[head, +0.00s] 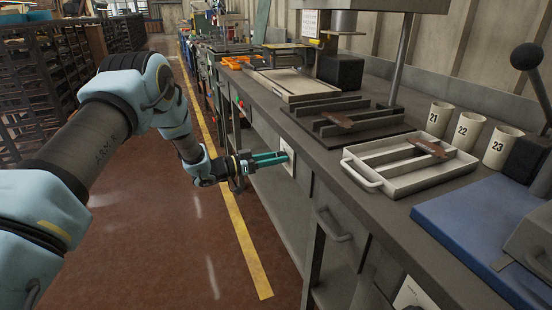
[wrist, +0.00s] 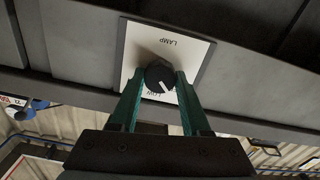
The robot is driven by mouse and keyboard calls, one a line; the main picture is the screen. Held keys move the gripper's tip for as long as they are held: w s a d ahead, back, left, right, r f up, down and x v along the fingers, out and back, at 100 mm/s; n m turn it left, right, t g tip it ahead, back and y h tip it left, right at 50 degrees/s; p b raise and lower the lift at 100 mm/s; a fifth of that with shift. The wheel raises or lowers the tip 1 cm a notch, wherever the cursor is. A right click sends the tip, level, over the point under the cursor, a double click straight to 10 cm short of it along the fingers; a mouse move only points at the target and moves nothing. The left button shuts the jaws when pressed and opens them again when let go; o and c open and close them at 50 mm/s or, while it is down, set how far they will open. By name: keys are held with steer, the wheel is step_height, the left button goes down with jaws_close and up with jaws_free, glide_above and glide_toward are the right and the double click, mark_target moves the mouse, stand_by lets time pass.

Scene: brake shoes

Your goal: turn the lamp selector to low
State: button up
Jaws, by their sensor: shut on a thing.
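The lamp selector is a round black knob (wrist: 159,76) on a white plate (wrist: 192,58), seen in the wrist view. The word LAMP is upside down above the knob, and a partly hidden LOW label is just below it. The knob's white pointer line slants down and to the right in that view, close to the LOW label. My gripper (wrist: 160,84) has its green fingers on both sides of the knob, shut on it. In the head view, my gripper (head: 284,156) reaches the white plate (head: 288,160) on the bench front; the knob is hidden there.
The grey bench (head: 395,215) runs along the right, with a drawer handle (head: 334,226) near my gripper. On it are a cream tray (head: 370,182) with a brown piece, several numbered cups (head: 467,131) and a blue mat (head: 470,222). The floor beside the yellow line (head: 246,243) is clear.

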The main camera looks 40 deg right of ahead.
jaws_close()
steer(key=shift+f+m+b, duration=0.1)
steer(key=shift+m+b, duration=0.2)
steer(key=shift+b, duration=0.1)
steer(key=shift+m+b, duration=4.1)
steer(key=shift+b, duration=0.15)
steer(key=o, duration=1.1)
jaws_free()
steer(key=shift+c, duration=0.2)
